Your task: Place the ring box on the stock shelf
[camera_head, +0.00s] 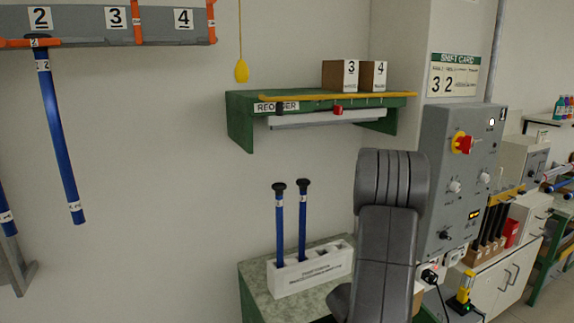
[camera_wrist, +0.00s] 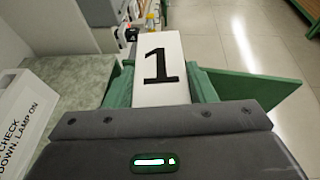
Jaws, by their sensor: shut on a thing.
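A box with a white face marked 1 (camera_wrist: 160,68) is in my gripper (camera_wrist: 161,92) in the wrist view. The gripper is shut on it, and the numbered face points towards the wrist camera. I cannot read any name on the box, so I cannot confirm that it is the ring box. In the head view my arm hides the gripper.
A yellow rod (camera_head: 300,97) lies along the shelf's front. Below, a white block (camera_head: 308,272) on a bench holds two upright blue rods (camera_head: 280,228). A grey control box (camera_head: 455,190) stands right of my arm.

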